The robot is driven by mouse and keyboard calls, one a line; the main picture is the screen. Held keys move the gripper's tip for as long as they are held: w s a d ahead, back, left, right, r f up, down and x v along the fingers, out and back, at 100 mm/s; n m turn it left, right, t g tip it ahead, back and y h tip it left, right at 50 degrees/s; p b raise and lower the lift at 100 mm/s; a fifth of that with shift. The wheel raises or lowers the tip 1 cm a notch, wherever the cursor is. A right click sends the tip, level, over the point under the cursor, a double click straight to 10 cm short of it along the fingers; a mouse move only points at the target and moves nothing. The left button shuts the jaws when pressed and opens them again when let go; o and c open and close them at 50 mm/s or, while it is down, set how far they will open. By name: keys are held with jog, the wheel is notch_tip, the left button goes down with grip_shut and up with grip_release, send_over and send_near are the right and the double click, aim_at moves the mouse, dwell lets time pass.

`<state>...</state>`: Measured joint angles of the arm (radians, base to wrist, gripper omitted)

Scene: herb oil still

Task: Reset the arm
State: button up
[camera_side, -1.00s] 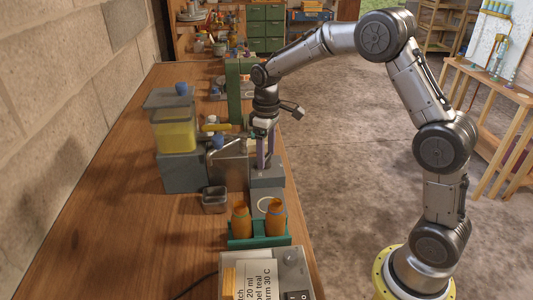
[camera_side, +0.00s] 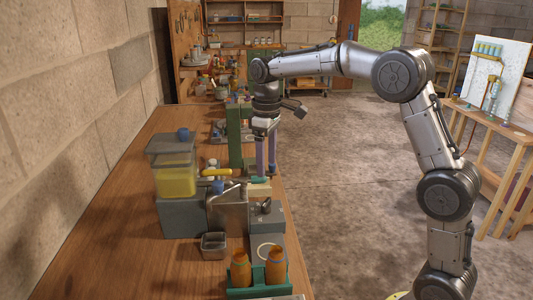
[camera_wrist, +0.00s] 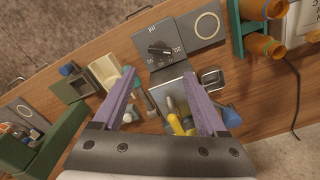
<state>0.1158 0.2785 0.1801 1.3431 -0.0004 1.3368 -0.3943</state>
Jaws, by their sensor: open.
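My gripper (camera_side: 266,172) hangs pointing down above the bench in the side view, its two purple fingers apart and nothing between them. In the wrist view my gripper (camera_wrist: 158,75) is spread over the grey control box (camera_wrist: 178,35) with its black dial (camera_wrist: 160,49). In the side view the fingertips are above and behind this box (camera_side: 266,222), near a cream block (camera_side: 258,190); whether they touch the block is unclear. The arm reaches left over the bench from its stand on the right.
A yellow-filled tank (camera_side: 175,180) and grey metal vessel (camera_side: 227,212) stand left of my gripper. A green upright (camera_side: 233,135) stands close behind. A green rack (camera_side: 258,290) with orange-brown bottles (camera_side: 276,266) and a small metal tin (camera_side: 214,245) are in front. Floor right of the bench is clear.

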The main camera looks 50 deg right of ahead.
jog(key=shift+r, duration=0.95)
jog(key=s+a+r+t, duration=0.35)
jog(key=s+r, duration=0.55)
jog(key=s, duration=0.5)
jog(key=s+a+f+m+t, duration=0.1)
jog(key=s+f+m+t, duration=0.1)
jog(key=s+f, duration=0.9)
jog(key=s+m, duration=0.1)
jog(key=s, duration=0.2)
jog(key=shift+a, duration=0.35)
